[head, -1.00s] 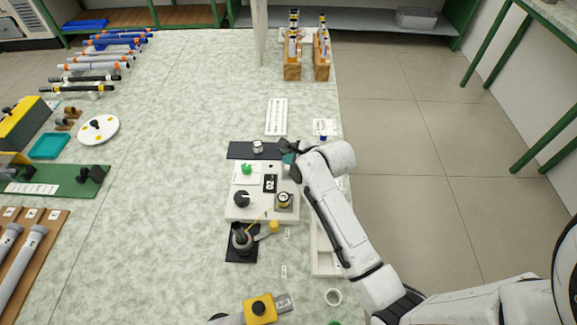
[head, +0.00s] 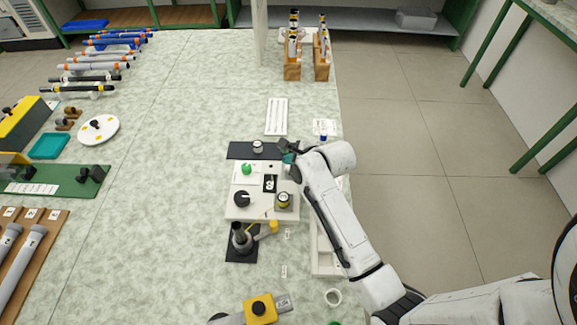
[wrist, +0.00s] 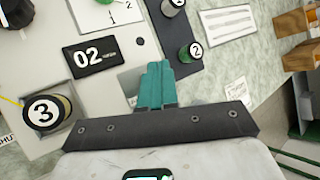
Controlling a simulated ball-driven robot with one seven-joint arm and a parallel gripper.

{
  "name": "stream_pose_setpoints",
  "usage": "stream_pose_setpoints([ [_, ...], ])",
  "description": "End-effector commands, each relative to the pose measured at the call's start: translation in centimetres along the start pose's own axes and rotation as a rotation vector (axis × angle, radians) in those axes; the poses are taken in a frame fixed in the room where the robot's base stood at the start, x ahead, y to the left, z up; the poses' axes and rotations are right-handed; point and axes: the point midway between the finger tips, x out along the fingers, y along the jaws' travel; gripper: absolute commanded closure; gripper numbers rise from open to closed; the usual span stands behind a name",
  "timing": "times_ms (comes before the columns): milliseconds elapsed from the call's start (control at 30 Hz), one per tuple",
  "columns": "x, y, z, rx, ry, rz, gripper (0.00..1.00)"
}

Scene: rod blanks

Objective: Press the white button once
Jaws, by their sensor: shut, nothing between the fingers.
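I cannot clearly pick out a white button. The nearest match in the head view is a short pale cylinder (head: 258,146) on a dark plate (head: 236,150). In the wrist view a grey cylinder (wrist: 173,6) stands on that plate, cut by the top edge. My gripper (head: 288,158) is over the plate's right end, by the white panel's (head: 232,213) upper right corner. Its teal fingers (wrist: 157,66) are shut and empty. They hide part of what is beneath them. I cannot tell whether they touch anything.
The white panel bears a green knob (head: 247,169), a black knob (head: 242,198), a dark number display (wrist: 96,54) and a cylinder marked 3 (wrist: 43,113). A cylinder marked 2 (wrist: 190,53) stands close right of my fingers.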

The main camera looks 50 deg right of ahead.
Motion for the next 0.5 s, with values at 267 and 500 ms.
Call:
stream_pose_setpoints([
  [267, 0.36, 0.27, -0.29, 0.0, 0.0, 0.0, 1.0],
  [500, 0.56, 0.42, -0.43, 0.0, 0.0, 0.0, 1.0],
])
